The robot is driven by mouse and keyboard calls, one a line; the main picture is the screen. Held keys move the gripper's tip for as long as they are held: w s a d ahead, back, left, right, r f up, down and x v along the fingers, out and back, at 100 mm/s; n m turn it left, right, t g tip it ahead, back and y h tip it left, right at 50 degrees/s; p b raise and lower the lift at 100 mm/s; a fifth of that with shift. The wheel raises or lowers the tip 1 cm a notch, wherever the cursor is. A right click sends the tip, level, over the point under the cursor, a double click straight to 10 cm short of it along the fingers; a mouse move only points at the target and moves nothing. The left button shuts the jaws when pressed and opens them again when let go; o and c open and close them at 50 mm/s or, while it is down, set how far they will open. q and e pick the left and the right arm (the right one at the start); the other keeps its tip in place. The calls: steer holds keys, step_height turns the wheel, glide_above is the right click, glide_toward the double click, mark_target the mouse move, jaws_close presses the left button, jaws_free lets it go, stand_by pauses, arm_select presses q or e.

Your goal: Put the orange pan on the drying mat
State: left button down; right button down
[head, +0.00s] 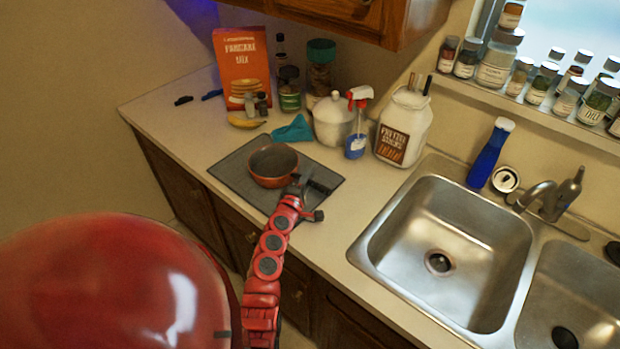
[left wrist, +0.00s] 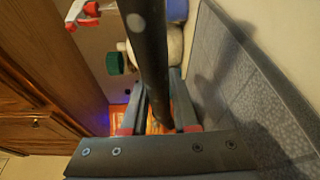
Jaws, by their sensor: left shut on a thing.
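The orange pan (head: 274,167), with a dark inside, is over the middle of the grey drying mat (head: 231,178). It looks level and at or very near the mat surface; I cannot tell for sure whether it touches. My left gripper (head: 302,186) is at the pan's near right side, above the mat's right part, shut on the pan's dark handle. In the left wrist view the dark handle (left wrist: 148,50) runs down between the fingers of my left gripper (left wrist: 157,115), and the grey textured mat (left wrist: 255,95) is at the right. My right gripper is not in view.
Behind the mat are a teal cloth (head: 293,130), a white lidded pot (head: 332,120), a spray bottle (head: 357,125) and a large white jar (head: 403,128). A banana (head: 246,123) lies behind its left part. The sink (head: 445,250) is at the right. Counter left of the mat is clear.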

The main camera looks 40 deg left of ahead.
arm_select(q)
steer(key=shift+f, duration=0.15)
steer(key=shift+f, duration=0.15)
steer(key=c, duration=0.7)
jaws_free()
steer(key=shift+r, duration=0.25)
steer(key=b+v, duration=0.2)
steer(key=v, duration=0.8)
steer(key=shift+s+d+f, duration=0.1)
steer(key=shift+s+f, duration=0.05)
steer(key=shift+s, duration=0.15)
steer(key=shift+v, duration=0.75)
